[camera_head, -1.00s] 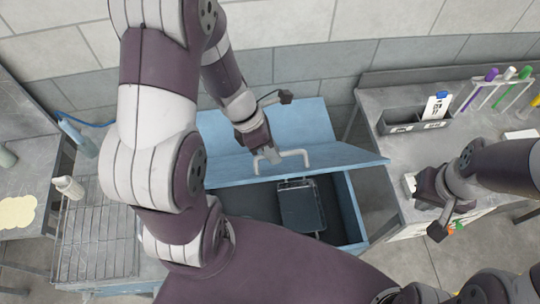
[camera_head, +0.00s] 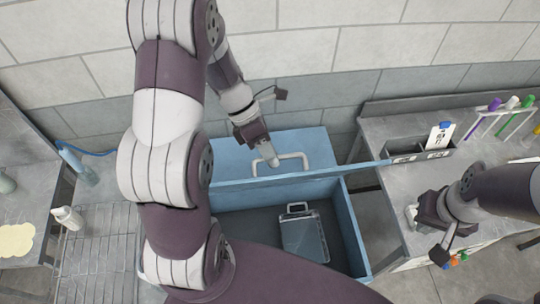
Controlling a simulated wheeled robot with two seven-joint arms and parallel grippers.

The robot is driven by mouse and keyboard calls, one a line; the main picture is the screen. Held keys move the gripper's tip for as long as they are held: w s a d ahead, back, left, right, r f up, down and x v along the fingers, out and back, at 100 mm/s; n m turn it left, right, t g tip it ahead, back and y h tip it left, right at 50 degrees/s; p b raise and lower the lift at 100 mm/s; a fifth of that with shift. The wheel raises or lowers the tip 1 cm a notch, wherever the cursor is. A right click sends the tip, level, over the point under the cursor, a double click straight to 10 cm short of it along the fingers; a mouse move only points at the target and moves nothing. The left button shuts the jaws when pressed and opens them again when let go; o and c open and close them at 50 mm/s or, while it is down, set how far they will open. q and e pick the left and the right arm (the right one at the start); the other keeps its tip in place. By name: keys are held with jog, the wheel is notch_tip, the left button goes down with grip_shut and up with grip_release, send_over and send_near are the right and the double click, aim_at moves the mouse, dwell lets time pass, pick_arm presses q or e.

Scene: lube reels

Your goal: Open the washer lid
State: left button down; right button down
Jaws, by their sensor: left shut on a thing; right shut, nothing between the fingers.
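The blue washer lid (camera_head: 312,143) is raised and tilted back toward the wall, its front edge well above the tub. Its pale bar handle (camera_head: 293,157) is on the lid's face. My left gripper (camera_head: 270,161) is shut on the left part of the handle. The blue washer tub (camera_head: 350,225) is open below, and a dark grey metal case or tray (camera_head: 303,238) with a handle lies inside it. My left arm hides the tub's left part. My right gripper (camera_head: 426,235) is shut and empty, near the front edge of the right table.
The right grey table (camera_head: 400,185) holds a dark bin (camera_head: 420,150) and a rack with coloured tubes (camera_head: 510,115). A wire rack (camera_head: 98,250) with a white bottle (camera_head: 67,217) stands left. The tiled wall is close behind the lid.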

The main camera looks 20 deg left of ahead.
pick_arm(q)
jog(key=c, duration=1.1)
grip_release()
jog(key=shift+w+a+f, duration=0.1)
jog(key=shift+w+f, duration=0.05)
jog(key=shift+f, duration=0.2)
jog(key=shift+w+a, duration=0.2)
jog(key=shift+w, duration=0.25)
pick_arm(e)
jog(key=shift+w+a+f, duration=0.1)
jog(key=shift+w+a, duration=0.15)
jog(key=shift+w, duration=0.3)
pick_arm(q)
jog(key=shift+s, duration=0.1)
pick_arm(e)
jog(key=shift+s, duration=0.1)
